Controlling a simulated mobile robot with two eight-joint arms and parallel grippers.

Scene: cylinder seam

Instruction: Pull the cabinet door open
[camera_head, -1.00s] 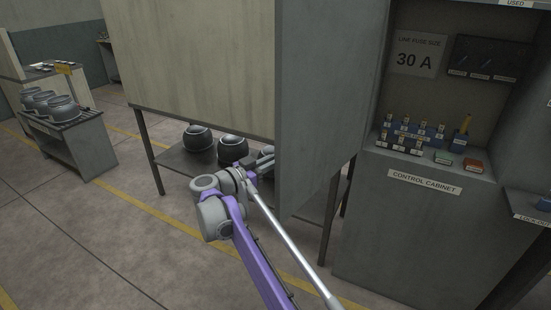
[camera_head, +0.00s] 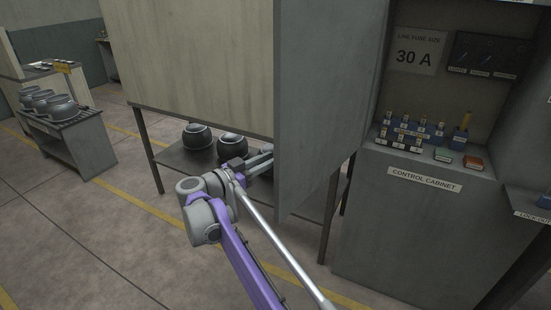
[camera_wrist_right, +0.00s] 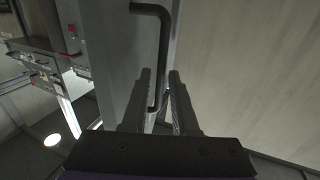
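The cabinet door (camera_head: 325,90) is a grey panel standing swung out from the cabinet (camera_head: 395,225), whose inside is exposed. In the right wrist view a black bar handle (camera_wrist_right: 165,35) stands out from the grey door (camera_wrist_right: 110,50). My right gripper (camera_wrist_right: 161,80) has a finger on each side of the handle's lower part, close to it, and looks shut on it. In the head view my right gripper (camera_head: 262,161) is partly hidden behind the door's free edge, and the handle is hidden. My left gripper is not in view.
A beige panel on legs (camera_head: 190,60) stands left of the door, with dark pots (camera_head: 197,136) on a shelf below. The cabinet holds several fuses (camera_head: 412,128) and a 30 A sign (camera_head: 415,52). A small bench with pots (camera_head: 75,150) stands left. Open floor lies front left.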

